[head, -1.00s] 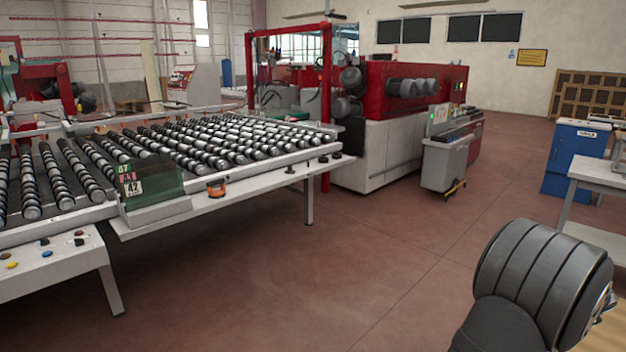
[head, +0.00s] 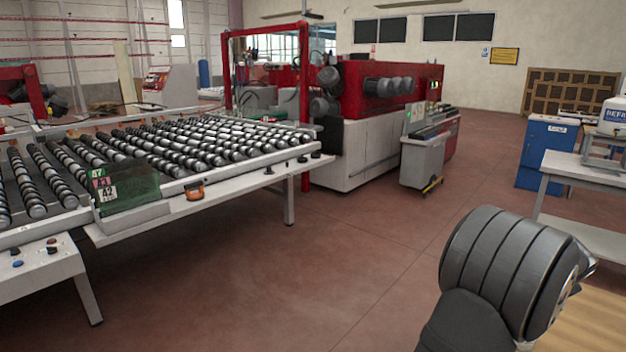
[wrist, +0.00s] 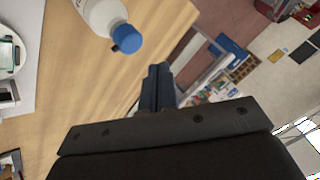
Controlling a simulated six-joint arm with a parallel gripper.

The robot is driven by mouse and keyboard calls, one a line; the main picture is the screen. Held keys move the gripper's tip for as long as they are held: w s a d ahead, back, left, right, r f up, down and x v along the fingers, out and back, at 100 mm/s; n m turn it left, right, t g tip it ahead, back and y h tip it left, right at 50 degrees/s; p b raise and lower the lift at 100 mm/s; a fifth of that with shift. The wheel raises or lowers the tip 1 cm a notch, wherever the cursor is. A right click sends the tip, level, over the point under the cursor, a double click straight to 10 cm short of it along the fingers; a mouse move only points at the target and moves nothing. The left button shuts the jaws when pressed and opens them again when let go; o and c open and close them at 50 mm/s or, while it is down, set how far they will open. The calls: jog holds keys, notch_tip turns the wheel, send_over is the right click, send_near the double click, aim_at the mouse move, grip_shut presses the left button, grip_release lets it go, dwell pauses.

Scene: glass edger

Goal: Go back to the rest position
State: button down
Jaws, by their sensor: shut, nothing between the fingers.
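My gripper (wrist: 157,88) shows in the wrist view, its dark fingers together with nothing between them. It is above or beside a wooden tabletop (wrist: 75,70), apart from the objects there. In the head view only my dark grey arm joint shows, at the lower right; the gripper itself is out of that view. A white bottle with a blue cap (wrist: 127,38) is near the fingertips in the wrist view, tilted by the camera's angle, and I cannot tell how far off it is.
A roller conveyor (head: 150,150) with a green box (head: 125,190) on it stands at the left. The red and white edging machine (head: 375,110) is behind. A grey bin (head: 422,160), blue cabinet (head: 545,150) and white table (head: 580,172) stand at the right. The middle floor is clear.

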dwell(0.3)
jog(key=shift+f, duration=1.8)
jog(key=s+a+r+n+y, duration=0.1)
jog(key=s+a+r+n, duration=0.15)
jog(key=a, duration=0.75)
jog(key=s+a+r+n+y, duration=0.1)
jog(key=a+r, duration=0.3)
jog(key=a, duration=0.7)
jog(key=s+a+r+n+y, duration=0.1)
jog(key=a+r+n, duration=0.15)
jog(key=a, duration=0.75)
jog(key=s+a+f+n+g, duration=0.1)
jog(key=s+a+f+n, duration=0.15)
jog(key=s+a, duration=0.95)
jog(key=s+a+f+n+g, duration=0.1)
jog(key=s+a+f+n, duration=0.2)
jog(key=s+a+f, duration=0.4)
jog(key=s+a, duration=0.3)
jog(key=shift+a+f+y, duration=0.3)
jog(key=shift+a+f, duration=0.1)
